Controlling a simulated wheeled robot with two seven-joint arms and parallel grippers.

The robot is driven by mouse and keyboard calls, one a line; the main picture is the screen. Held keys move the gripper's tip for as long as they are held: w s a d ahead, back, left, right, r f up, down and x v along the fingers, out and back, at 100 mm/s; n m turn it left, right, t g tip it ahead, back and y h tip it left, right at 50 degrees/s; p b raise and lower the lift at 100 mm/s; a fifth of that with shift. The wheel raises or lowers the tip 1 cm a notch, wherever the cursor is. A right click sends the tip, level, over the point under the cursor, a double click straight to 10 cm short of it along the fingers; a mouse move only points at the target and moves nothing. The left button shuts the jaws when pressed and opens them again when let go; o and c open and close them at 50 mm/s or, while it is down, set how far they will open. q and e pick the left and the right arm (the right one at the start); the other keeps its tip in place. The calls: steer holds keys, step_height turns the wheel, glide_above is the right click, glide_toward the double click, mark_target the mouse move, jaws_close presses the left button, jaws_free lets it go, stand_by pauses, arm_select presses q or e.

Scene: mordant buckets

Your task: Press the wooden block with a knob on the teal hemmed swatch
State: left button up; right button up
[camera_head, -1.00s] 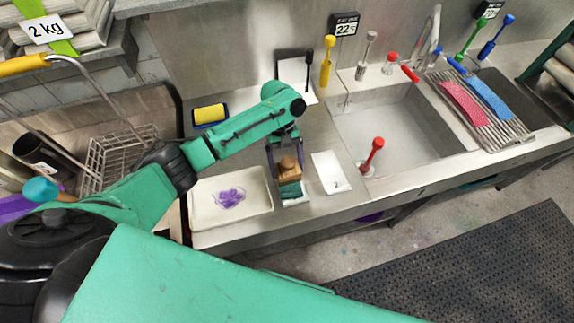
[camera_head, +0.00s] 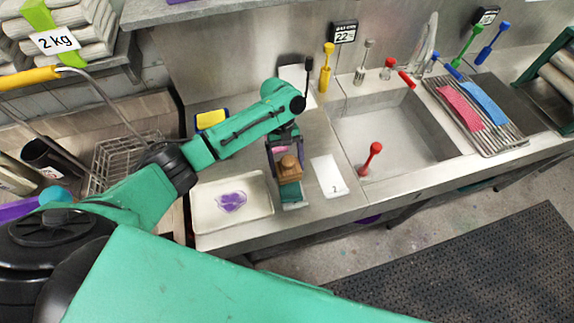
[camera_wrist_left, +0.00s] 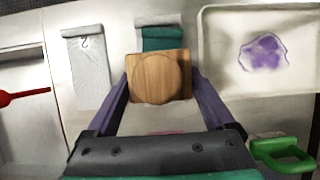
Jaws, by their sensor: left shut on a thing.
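My left gripper (camera_head: 286,158) is shut on the wooden block with a knob (camera_head: 289,168). In the left wrist view the block (camera_wrist_left: 158,78) sits between the two purple fingers (camera_wrist_left: 160,95), its round knob facing the camera. The teal hemmed swatch (camera_head: 290,192) lies on a pale backing on the counter, partly covered by the block. In the wrist view the visible strip of the swatch (camera_wrist_left: 162,33) is just beyond the block. I cannot tell whether the block touches it. My right gripper is not in view.
A white tray (camera_head: 202,227) with a purple patch (camera_head: 231,202) stands left of the swatch. A white card (camera_head: 329,176) lies to its right. Beyond it are the sink (camera_head: 395,135) and a red-handled tool (camera_head: 371,157). A yellow-and-blue block (camera_head: 212,119) is behind the arm.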

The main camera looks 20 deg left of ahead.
mark_target(287, 157)
arm_select(q)
steer(key=shift+r, duration=2.35)
